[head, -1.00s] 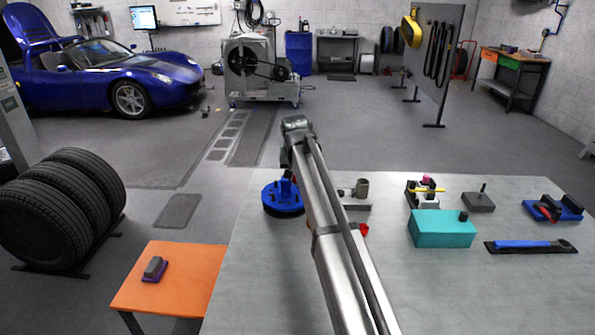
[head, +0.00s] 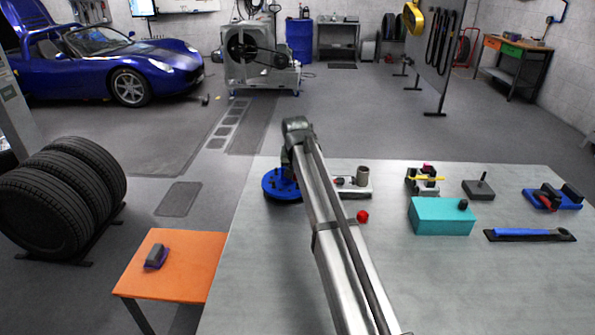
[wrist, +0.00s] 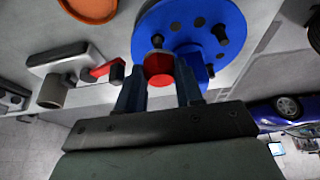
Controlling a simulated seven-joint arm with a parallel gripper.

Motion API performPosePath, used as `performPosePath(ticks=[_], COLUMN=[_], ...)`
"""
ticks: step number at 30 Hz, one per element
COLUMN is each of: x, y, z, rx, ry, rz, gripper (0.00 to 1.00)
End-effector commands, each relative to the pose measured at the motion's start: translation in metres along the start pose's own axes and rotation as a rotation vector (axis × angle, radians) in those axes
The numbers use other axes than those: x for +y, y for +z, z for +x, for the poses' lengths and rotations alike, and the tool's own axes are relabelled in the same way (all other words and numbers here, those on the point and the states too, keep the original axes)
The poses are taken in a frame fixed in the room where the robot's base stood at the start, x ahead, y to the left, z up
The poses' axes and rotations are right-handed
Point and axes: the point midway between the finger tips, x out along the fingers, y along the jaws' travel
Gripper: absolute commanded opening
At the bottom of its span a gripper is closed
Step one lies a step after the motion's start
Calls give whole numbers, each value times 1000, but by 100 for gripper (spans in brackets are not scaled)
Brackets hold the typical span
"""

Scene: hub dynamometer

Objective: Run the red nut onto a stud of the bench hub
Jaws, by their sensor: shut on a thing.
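The bench hub (head: 279,186) is a blue disc with dark studs, on the bench left of my arm in the head view. It fills the top middle of the wrist view (wrist: 205,22). My gripper (wrist: 160,85) is shut on the red nut (wrist: 159,68), one finger on each side. The nut overlaps the hub's near face in the wrist view, close to a dark stud (wrist: 157,41). I cannot tell whether it is on a stud or just in front of one. In the head view my arm hides my gripper and the nut.
A grey fixture with a post (head: 363,175) stands right of the hub; a red part (wrist: 101,71) lies beside it in the wrist view. A small red object (head: 362,217) lies on the bench (head: 290,270). A teal box (head: 440,217) and a blue-handled tool (head: 528,235) are farther right.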

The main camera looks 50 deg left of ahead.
Motion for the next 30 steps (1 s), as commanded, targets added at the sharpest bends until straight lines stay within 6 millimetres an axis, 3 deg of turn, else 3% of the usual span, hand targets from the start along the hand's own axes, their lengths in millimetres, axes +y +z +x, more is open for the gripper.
performPosePath(ticks=[30], x=[0], y=[8], z=[20], rx=[0], ry=[0], rz=[0], gripper=[0])
